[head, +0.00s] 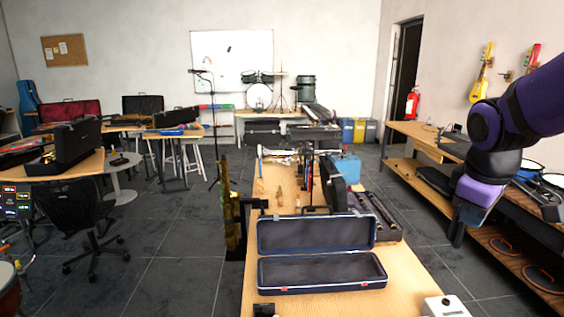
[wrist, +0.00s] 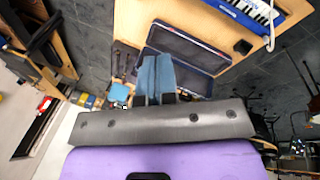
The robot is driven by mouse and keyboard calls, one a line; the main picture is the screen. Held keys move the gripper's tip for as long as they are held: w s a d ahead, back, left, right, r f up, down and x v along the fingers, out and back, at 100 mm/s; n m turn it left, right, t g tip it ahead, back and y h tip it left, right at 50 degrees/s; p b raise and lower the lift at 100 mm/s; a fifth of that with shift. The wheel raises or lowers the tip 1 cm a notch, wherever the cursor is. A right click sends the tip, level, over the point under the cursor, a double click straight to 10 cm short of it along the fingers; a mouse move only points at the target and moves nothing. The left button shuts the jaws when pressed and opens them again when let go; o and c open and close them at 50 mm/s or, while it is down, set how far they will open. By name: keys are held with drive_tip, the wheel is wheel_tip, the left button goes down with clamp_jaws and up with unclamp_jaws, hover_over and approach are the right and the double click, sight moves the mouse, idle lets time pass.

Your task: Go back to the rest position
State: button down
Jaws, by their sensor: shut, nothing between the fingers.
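My gripper (head: 458,234) hangs from my purple arm at the right of the head view, over the gap between the middle table and the right-hand bench. In the wrist view my gripper (wrist: 157,80) shows two blue-grey fingers side by side, shut and empty. An open dark blue instrument case (head: 320,272) lies on the front of the middle table, lid raised at the back, its lined inside bare. The case also shows in the wrist view (wrist: 200,48), beyond the fingers. My gripper is apart from it and touches nothing visible.
The wooden middle table (head: 410,285) carries a dark case and several instruments behind the open case. A white box (head: 446,306) sits at its front right. The right-hand bench (head: 415,130) runs beneath my arm.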

drive_tip(key=s+a+r+m+t+y, duration=0.2)
drive_tip(key=s+a+r+m, duration=0.4)
drive_tip(key=s, duration=0.4)
drive_tip(key=shift+s+a+r+t, duration=0.15)
drive_tip(key=shift+s+a+t, duration=0.2)
drive_tip(key=shift+a, duration=0.35)
